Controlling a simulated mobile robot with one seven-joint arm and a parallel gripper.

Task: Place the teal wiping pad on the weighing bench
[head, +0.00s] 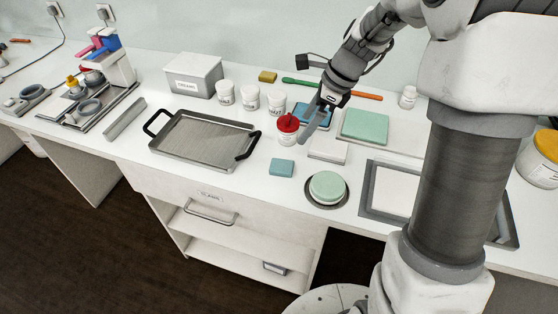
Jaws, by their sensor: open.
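A small teal block (282,168), which looks like the wiping pad, lies flat on the white bench top (235,188), right of the metal tray and near the front edge. I cannot tell whether this bench is the weighing bench. My gripper (317,117) is open and points down over the middle of the bench, behind and right of the teal block and apart from it. It is beside a red-lidded jar (288,128) and partly hides a blue mat or tray (302,109). Whether it touches either is unclear.
A black-handled metal tray (205,138) lies left of the pad. A green round piece (327,187) sits on a dark dish to its right. A pale green slab (364,126), a white block (328,149) and several white tubs (250,97) stand behind. My arm hides part of the right side.

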